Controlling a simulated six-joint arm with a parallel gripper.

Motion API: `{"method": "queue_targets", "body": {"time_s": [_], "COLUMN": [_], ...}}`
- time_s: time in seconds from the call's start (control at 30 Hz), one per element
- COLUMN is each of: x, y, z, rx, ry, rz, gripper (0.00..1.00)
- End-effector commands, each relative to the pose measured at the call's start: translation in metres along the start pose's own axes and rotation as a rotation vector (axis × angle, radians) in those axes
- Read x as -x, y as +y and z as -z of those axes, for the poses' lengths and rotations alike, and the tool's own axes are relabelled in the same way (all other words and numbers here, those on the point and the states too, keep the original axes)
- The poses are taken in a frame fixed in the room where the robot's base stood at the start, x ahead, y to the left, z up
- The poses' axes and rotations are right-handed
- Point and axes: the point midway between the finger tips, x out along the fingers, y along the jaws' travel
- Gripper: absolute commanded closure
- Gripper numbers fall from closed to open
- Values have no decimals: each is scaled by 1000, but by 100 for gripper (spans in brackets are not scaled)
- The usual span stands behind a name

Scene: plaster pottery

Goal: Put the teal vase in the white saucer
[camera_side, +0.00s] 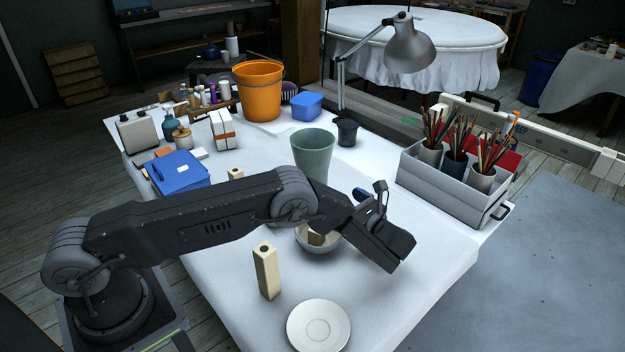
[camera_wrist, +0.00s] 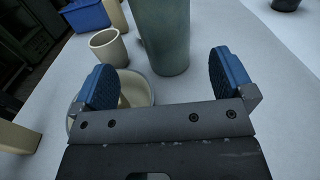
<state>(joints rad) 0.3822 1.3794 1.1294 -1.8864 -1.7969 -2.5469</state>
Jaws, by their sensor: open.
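The teal vase (camera_side: 312,152) stands upright near the middle of the table, behind my forearm, which hides its lower part. In the side view one blue pad (camera_side: 362,194) shows to the right of and lower than the vase. The white saucer (camera_side: 318,327) lies flat and empty at the table's near edge.
A bowl (camera_side: 318,247) with a beige thing in it is under my wrist. A tall beige block (camera_side: 266,270) stands left of the saucer. A cup (camera_wrist: 108,47) is left of the vase. A brush crate (camera_side: 455,185) stands right, a blue box (camera_side: 178,172) left.

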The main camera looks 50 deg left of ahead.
Motion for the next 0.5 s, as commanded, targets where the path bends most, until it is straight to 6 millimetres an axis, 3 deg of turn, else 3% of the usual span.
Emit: {"method": "queue_targets", "body": {"time_s": [0.23,0.5], "x": [-50,-72], "y": [0,-1], "z": [-1,-1], "rx": [-1,-2], "ry": [1,2], "rz": [-2,2], "gripper": [0,0]}}
